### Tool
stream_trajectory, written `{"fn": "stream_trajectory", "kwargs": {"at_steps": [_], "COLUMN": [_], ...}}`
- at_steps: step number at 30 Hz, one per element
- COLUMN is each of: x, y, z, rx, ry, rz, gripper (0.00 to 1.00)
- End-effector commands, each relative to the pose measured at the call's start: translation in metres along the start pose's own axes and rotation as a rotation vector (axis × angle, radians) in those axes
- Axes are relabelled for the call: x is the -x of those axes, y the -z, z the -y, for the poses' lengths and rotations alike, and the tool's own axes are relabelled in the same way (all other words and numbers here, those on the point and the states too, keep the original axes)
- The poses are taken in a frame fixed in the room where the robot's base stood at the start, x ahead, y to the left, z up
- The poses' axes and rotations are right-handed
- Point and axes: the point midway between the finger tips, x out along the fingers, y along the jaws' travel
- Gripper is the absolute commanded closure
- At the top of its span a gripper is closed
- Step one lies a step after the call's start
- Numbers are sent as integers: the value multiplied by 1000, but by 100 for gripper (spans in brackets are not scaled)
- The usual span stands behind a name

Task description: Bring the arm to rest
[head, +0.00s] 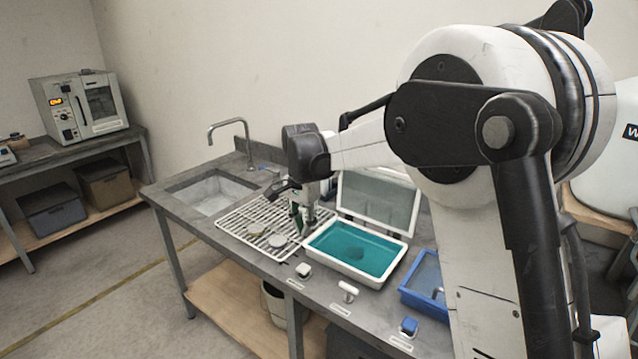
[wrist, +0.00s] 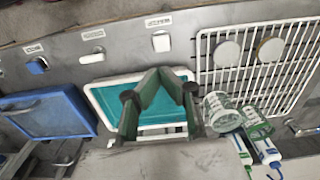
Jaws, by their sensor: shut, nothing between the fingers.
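My arm reaches from the right foreground over the bench in the head view. My gripper (head: 304,228) points down between the wire rack and the teal tray (head: 314,246). In the wrist view, the two green fingers of my gripper (wrist: 163,74) come together at their tips in front of the teal tray (wrist: 97,116). The gripper is shut and empty. How high the tips are above the bench is hard to tell.
The wire rack (head: 232,222) holds two round discs. A raised lid (head: 378,201) stands behind the teal tray. A blue tray (head: 418,287) and small labelled blocks (head: 347,291) line the bench.

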Motion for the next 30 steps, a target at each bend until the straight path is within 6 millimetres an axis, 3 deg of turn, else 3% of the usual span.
{"fn": "stream_trajectory", "kwargs": {"at_steps": [5, 15, 22, 30], "x": [26, 78, 98, 105], "y": [-3, -19, -38, -66], "z": [-30, -114, -171, -237], "rx": [45, 186, 280, 389], "ry": [34, 121, 166, 202], "rz": [-26, -121, -198, -298], "gripper": [100, 100, 100, 100]}}
